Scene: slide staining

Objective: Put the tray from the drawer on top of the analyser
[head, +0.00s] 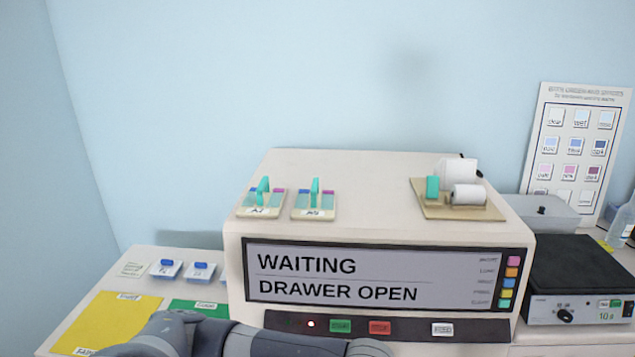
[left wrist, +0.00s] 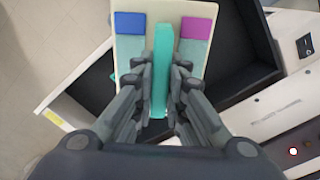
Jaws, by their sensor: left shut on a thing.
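In the left wrist view my left gripper (left wrist: 163,85) is shut on the upright teal handle (left wrist: 162,45) of a cream tray (left wrist: 131,7). The tray has a blue patch and a purple patch. It shows over the open black drawer (left wrist: 240,62) and overlaps the drawer's edge; its height above the drawer floor is unclear. In the head view the analyser (head: 375,210) reads "WAITING" and "DRAWER OPEN". My left arm crosses the bottom of that view, with its gripper and the drawer out of sight. My right gripper is not in view.
On the analyser's top, two similar trays (head: 245,211) (head: 313,213) with teal handles stand at the left, and a board with paper rolls (head: 460,209) at the right. The top between them is clear. A black-topped device (head: 580,270) stands to the right.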

